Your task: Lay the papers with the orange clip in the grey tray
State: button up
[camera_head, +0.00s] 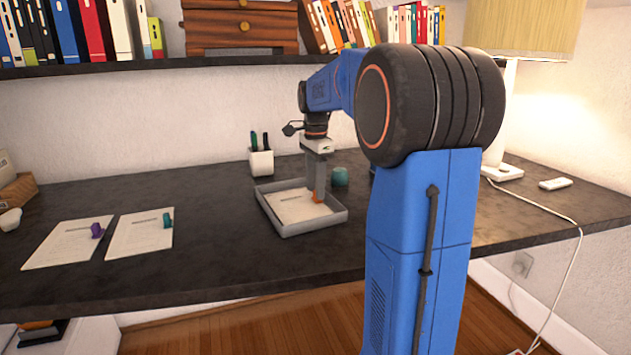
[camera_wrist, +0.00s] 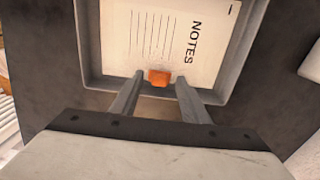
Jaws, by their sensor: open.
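The papers with the orange clip (camera_head: 300,207) lie inside the grey tray (camera_head: 297,229) on the dark desk. In the wrist view the top sheet (camera_wrist: 176,38) shows ruled lines and the word NOTES. The orange clip (camera_wrist: 159,77) sits at the sheet's edge nearest my gripper. My gripper (camera_head: 318,195) points down over the tray. In the wrist view its fingers (camera_wrist: 157,95) stand apart on either side of the clip, with a gap to it. The tray's wall (camera_wrist: 253,45) also shows in the wrist view. In the head view my gripper hides part of the papers.
Two other papers lie on the left of the desk, one with a purple clip (camera_head: 97,230) and one with a teal clip (camera_head: 167,220). Books line the shelf above.

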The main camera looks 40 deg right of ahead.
notch_tip(320, 180, up, 17)
jog(key=shift+r, duration=0.2)
dwell(0.4)
dwell(0.6)
